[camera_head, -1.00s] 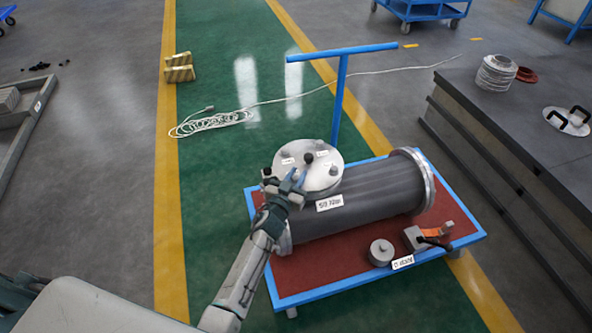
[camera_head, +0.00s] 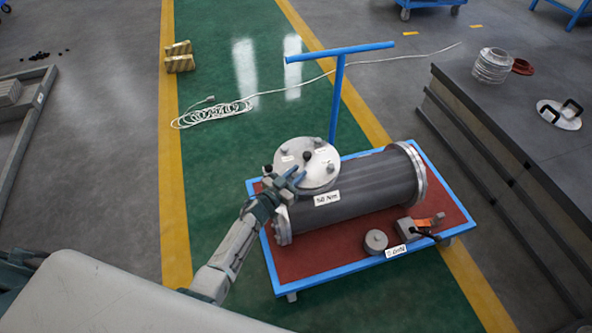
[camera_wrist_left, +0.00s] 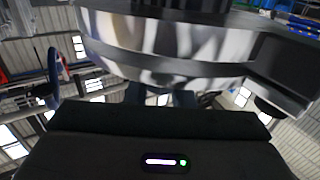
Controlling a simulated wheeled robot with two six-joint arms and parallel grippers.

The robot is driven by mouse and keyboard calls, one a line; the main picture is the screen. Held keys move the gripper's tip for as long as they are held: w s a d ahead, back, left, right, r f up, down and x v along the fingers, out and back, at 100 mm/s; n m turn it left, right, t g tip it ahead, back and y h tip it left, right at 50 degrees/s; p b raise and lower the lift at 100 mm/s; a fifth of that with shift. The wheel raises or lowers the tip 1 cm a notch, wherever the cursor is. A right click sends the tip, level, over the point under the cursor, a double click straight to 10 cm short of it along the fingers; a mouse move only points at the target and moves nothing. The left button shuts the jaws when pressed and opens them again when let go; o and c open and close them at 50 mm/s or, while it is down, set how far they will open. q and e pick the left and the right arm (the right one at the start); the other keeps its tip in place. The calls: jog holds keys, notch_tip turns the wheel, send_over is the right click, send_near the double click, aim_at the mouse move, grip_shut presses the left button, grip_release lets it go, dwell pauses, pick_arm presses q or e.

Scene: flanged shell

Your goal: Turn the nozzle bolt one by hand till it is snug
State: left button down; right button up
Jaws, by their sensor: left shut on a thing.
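The flanged shell (camera_head: 365,188) is a grey cylinder lying on a cart, with a "50 Nm" label on its side. Its round silver nozzle cover (camera_head: 308,160) faces up and carries several bolt heads and a dark central knob (camera_head: 307,155). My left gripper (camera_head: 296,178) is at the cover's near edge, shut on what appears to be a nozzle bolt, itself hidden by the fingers. In the left wrist view the shiny flange rim (camera_wrist_left: 165,60) fills the top, and the dark fingers (camera_wrist_left: 172,97) reach up under it. My right gripper is not in view.
The blue-framed cart (camera_head: 355,263) has a red deck and an upright handle (camera_head: 340,52). A grey round part (camera_head: 376,240) and an orange-and-grey tool (camera_head: 418,226) lie on its front right. A coiled white cable (camera_head: 215,114) lies behind. A dark stepped bench (camera_head: 500,150) stands right.

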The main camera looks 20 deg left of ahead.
pick_arm(q)
jog(key=shift+w+r+m+g+h+p, duration=0.1)
jog(key=shift+r+m+g+h+p, duration=0.1)
jog(key=shift+m+g+h+p, duration=0.9)
jog(key=m+g+h+b, duration=0.1)
jog(key=m+h, duration=0.1)
jog(key=h, duration=0.1)
jog(key=shift+d+f, duration=0.1)
jog(key=shift+f, duration=0.05)
jog(key=shift+m+g+h+b, duration=0.35)
jog(key=shift+m+g+h, duration=0.15)
jog(key=shift+g+h, duration=0.25)
jog(key=c, duration=1.2)
grip_release()
jog(key=shift+c, duration=0.2)
jog(key=shift+s, duration=0.2)
